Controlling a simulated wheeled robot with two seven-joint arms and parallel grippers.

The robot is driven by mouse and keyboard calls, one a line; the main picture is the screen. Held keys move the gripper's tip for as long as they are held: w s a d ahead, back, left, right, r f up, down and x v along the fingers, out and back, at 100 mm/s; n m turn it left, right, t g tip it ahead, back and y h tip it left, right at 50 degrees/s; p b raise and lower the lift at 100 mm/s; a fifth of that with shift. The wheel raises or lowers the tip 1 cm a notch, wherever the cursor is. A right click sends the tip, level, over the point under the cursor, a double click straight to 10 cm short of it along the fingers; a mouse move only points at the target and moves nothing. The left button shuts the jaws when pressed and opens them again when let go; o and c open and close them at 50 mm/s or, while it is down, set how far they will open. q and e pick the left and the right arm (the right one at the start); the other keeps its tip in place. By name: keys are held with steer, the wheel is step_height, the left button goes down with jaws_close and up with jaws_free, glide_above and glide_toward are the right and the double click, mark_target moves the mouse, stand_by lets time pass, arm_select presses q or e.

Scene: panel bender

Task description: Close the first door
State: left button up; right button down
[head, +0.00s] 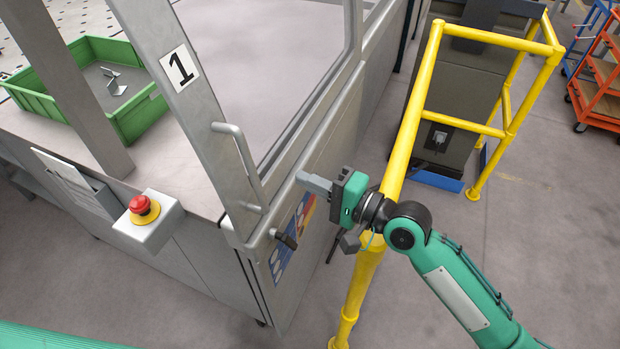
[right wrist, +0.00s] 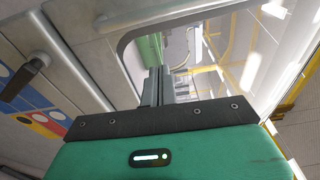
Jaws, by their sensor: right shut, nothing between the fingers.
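The first door is a grey metal frame with a white label "1" (head: 179,68). Its upright bar handle (head: 240,160) stands at the near corner of the machine. The lower rail runs back to the right along the machine's side; I cannot tell how far the door is from shut. My right gripper (head: 308,182) is shut and empty, to the right of the handle and apart from it, its fingers pointing left. In the right wrist view the closed fingers (right wrist: 158,84) point at the rounded frame opening. My left gripper is not in view.
A red emergency stop button (head: 144,209) sits on a box at the machine's front. A green crate (head: 140,118) stands on the bed. A black knob (head: 287,240) sticks out below the door. A yellow guard rail (head: 412,110) stands close beside my right arm.

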steer(key=a+p, duration=0.3)
steer(key=a, duration=0.3)
steer(key=shift+s+a+p, duration=0.4)
steer(key=shift+s, duration=0.05)
